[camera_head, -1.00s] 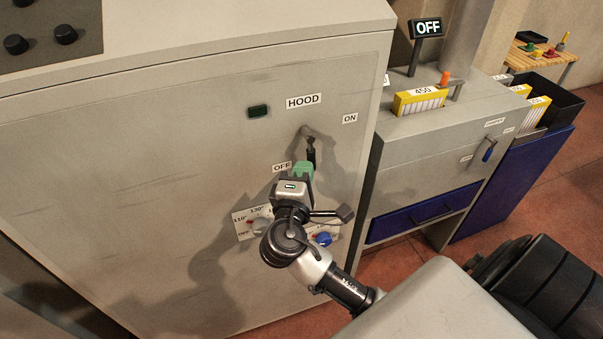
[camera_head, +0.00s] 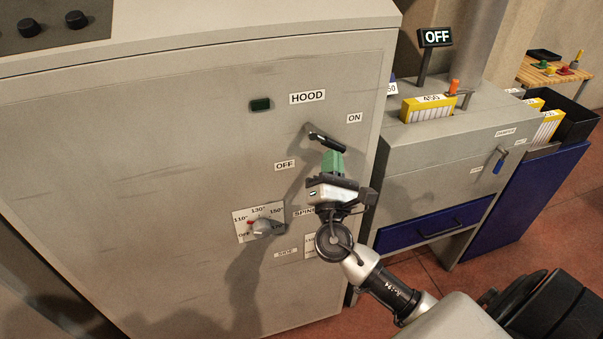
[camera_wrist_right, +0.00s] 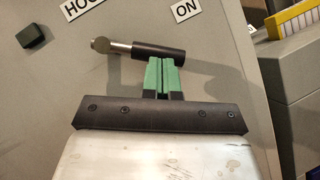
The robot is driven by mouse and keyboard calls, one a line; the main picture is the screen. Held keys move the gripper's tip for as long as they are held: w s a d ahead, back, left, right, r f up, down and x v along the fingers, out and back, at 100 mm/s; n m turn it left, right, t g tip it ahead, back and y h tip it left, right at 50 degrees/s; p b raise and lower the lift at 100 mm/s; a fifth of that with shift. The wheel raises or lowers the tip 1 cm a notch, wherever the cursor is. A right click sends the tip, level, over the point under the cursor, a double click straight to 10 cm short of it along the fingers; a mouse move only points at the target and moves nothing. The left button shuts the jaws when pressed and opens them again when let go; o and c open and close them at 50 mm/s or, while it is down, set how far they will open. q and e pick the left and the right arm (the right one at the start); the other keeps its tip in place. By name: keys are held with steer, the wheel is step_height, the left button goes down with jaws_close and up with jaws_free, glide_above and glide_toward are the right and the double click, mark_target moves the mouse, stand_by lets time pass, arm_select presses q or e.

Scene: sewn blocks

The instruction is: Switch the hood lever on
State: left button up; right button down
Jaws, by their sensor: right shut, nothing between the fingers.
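The hood lever (camera_head: 326,141) is a metal arm with a black grip on the grey cabinet front, below the HOOD label (camera_head: 307,97). It points right and slightly down, between the OFF label (camera_head: 285,165) and the ON label (camera_head: 354,118). In the right wrist view the lever's black grip (camera_wrist_right: 158,52) lies across the top of the fingers. My right gripper (camera_head: 333,162) has green fingers pressed together, with nothing between them. Its tips (camera_wrist_right: 162,60) are at the underside of the grip, seemingly touching it. My left gripper is not in view.
A dark green indicator (camera_head: 260,105) sits left of the HOOD label. A temperature knob (camera_head: 267,228) is below.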

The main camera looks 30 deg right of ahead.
mark_target(345, 148)
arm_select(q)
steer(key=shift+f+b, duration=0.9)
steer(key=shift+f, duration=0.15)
arm_select(e)
steer(key=shift+s+d+r+n+t+y, duration=0.1)
steer(key=shift+d+r+n+t+y, duration=0.55)
steer(key=shift+n+y, duration=1)
steer(key=shift+s+d+r+n+t+y, duration=0.2)
steer(key=shift+n+t+y, duration=0.65)
steer(key=shift+n, duration=1.5)
steer(key=shift+d+r+n+t+y, duration=0.55)
steer(key=shift+n+y, duration=0.75)
steer(key=shift+n, duration=0.7)
steer(key=shift+a, duration=0.1)
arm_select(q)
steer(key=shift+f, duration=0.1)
